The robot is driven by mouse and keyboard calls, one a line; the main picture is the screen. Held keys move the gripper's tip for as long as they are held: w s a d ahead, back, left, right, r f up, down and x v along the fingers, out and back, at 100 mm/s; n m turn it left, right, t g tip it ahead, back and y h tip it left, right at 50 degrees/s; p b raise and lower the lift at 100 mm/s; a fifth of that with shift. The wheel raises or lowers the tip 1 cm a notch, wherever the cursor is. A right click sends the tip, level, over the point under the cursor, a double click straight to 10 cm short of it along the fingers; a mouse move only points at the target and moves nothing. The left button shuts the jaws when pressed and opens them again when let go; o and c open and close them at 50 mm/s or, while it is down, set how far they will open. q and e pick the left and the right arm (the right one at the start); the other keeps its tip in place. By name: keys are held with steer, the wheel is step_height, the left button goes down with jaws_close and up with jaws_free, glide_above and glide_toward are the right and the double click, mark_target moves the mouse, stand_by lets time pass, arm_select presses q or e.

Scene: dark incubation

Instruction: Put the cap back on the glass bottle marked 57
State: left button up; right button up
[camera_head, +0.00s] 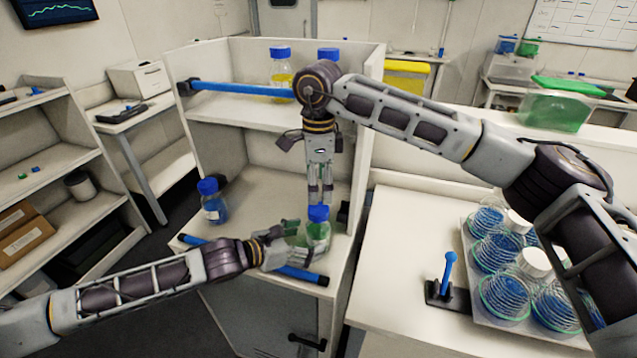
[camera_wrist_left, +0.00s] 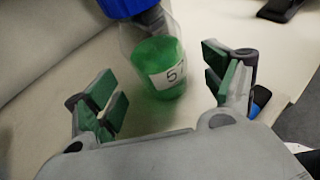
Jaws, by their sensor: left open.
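The glass bottle (camera_head: 318,234) stands upright on the middle cabinet's lower surface with green liquid inside. In the left wrist view the bottle (camera_wrist_left: 165,65) has a white label that reads 57. A blue cap (camera_head: 318,213) is at its mouth; whether it is seated or held just over it I cannot tell. The cap also shows at the top of the left wrist view (camera_wrist_left: 125,6). My left gripper (camera_head: 300,240) is open, its green-padded fingers (camera_wrist_left: 168,90) apart on either side of the bottle's lower part. My right gripper (camera_head: 320,198) points down at the cap; its grip is unclear.
A blue-liquid bottle (camera_head: 212,203) stands left on the same surface. Blue bar handles (camera_head: 240,90) cross the cabinet front, one near my left gripper. Two capped bottles (camera_head: 281,75) stand on the upper shelf. A rack of flasks (camera_head: 500,320) is at right.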

arm_select(q)
steer(key=shift+v, duration=3.5)
